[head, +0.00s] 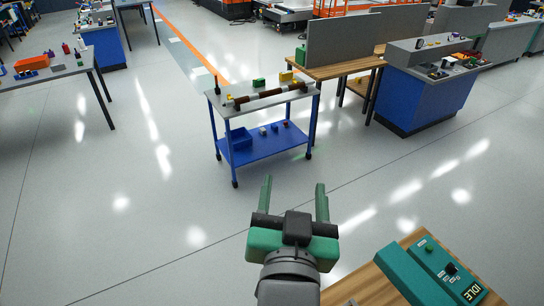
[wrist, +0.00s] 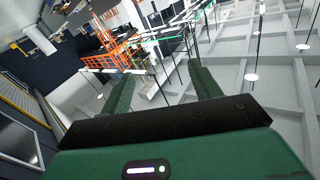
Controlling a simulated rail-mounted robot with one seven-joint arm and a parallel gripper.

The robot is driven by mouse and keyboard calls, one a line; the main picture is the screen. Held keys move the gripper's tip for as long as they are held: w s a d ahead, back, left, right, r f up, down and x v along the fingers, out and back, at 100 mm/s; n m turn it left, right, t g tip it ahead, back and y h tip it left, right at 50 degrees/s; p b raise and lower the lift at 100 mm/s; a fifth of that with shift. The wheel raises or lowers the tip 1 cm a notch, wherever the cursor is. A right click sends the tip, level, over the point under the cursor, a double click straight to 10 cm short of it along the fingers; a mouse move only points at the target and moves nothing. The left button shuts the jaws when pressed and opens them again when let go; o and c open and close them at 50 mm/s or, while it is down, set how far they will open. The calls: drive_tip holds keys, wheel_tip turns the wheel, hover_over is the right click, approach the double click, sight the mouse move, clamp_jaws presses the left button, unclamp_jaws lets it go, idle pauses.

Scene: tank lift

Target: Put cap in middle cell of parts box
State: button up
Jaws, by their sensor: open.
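My gripper (head: 294,188) is open and empty, raised in front of me with its two green fingers pointing away. It also shows in the wrist view (wrist: 160,80), with nothing between the fingers. I cannot make out a cap or a parts box with cells in either view. The small things on the distant cart and benches are too small to tell.
A wooden table (head: 360,287) at the bottom right bears a teal device (head: 432,272) reading IDLE. A blue-and-grey cart (head: 262,152) stands ahead with several small items. A grey table (head: 50,76) is at the left, a blue bench (head: 420,95) at the right.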

drive_tip(key=s+a+r+n+t, duration=0.1)
drive_tip(key=s+r+t, duration=0.2)
drive_tip(key=r, duration=0.7)
drive_tip(key=s+a+r+n+t+y, duration=0.1)
drive_tip(key=s+a+r+t, duration=0.1)
drive_tip(key=s+r, duration=0.5)
wheel_tip(320, 180, up, 3)
drive_tip(key=shift+s+a+f+n+t+y, duration=0.15)
drive_tip(key=shift+s+n+t+y, duration=0.2)
drive_tip(key=shift+t, duration=0.55)
